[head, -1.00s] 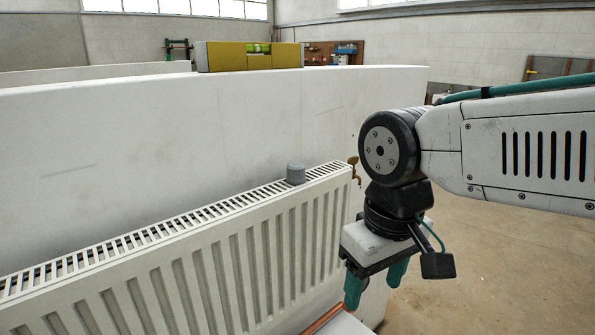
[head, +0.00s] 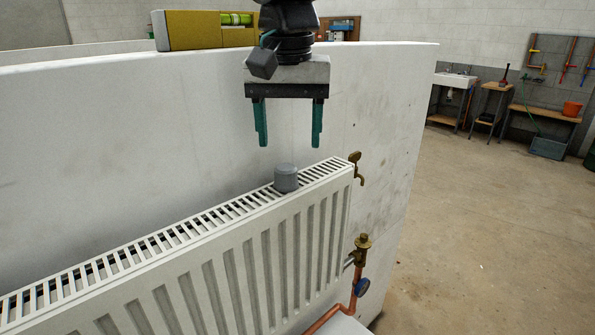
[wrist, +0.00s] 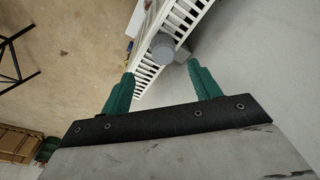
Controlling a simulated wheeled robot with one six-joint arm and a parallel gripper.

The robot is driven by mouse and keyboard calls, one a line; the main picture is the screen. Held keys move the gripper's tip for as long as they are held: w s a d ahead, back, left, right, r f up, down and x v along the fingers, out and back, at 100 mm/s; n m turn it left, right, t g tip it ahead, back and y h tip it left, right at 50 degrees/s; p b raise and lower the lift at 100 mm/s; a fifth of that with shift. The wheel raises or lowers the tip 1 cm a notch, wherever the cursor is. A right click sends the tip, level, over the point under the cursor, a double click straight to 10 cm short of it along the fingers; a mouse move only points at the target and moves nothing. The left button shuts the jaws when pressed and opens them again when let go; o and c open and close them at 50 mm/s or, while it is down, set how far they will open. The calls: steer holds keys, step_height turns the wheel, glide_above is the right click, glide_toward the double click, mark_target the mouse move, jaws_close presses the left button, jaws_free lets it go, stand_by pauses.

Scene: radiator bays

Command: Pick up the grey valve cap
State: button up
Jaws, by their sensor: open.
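The grey valve cap (head: 286,178) is a short cylinder standing upright on the top grille of the white radiator (head: 200,229), near its right end. My gripper (head: 289,142) is open and empty, its two green fingers pointing down above the cap, with a gap between fingertips and cap. In the wrist view the cap (wrist: 163,46) lies ahead of the fingertips (wrist: 161,68) and between their lines. Nothing hides the cap.
A white partition wall (head: 150,120) stands right behind the radiator, with a yellow spirit level (head: 195,30) on top. A brass bleed tap (head: 356,168) and a brass valve (head: 361,245) on copper pipe are at the radiator's right end. Open floor lies right.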

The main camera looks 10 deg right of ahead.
mark_target(286, 166)
steer(key=f, duration=0.7)
steer(key=shift+w+a, duration=0.3)
steer(key=shift+w, duration=0.1)
steer(key=c, duration=1.1)
steer(key=shift+r, duration=0.1)
